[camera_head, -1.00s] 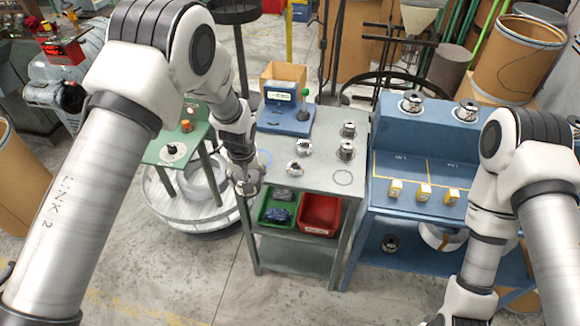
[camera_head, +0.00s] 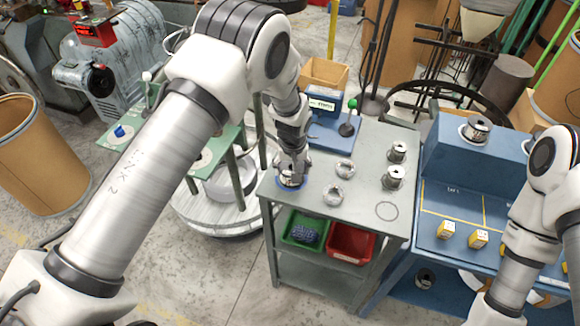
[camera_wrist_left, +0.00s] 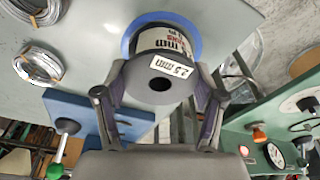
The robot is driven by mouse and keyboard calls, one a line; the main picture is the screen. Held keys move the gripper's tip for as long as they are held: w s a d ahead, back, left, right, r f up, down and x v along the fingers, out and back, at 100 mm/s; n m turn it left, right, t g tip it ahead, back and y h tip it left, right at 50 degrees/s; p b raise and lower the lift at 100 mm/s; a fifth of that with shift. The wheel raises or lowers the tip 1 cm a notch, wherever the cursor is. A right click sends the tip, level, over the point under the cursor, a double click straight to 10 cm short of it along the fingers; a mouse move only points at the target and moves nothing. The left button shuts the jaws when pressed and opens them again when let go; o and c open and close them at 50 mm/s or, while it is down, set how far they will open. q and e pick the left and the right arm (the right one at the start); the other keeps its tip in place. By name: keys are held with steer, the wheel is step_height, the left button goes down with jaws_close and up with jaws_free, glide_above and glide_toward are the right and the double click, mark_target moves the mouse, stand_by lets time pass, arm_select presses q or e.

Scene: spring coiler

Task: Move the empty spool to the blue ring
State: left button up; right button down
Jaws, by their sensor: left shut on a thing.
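My left gripper (camera_head: 291,180) is at the left front corner of the grey table (camera_head: 355,200). It is shut on the spool. In the left wrist view the spool (camera_wrist_left: 160,72) sits between both fingers, with a dark flange, a "2.5 mm" label and a white printed band; no wire shows on it. The blue ring (camera_wrist_left: 192,36) shows around the far side of the spool, which appears to be over or on it; exact contact with the table is hidden. In the head view the gripper mostly covers the ring. My right gripper is out of frame; only its arm shows at lower right.
Wire coils (camera_head: 332,194) and metal spools (camera_head: 393,178) stand right of the gripper. A blue scale (camera_head: 325,125) with a green-knobbed lever is behind. A green table (camera_head: 225,140) stands left.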

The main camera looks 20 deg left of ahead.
arm_select(q)
steer(key=shift+a, duration=0.25)
steer(key=shift+w+d+f, duration=0.1)
steer(key=shift+d+f, duration=0.05)
steer(key=shift+f, duration=0.15)
steer(key=o, duration=1.2)
steer(key=shift+r, duration=0.1)
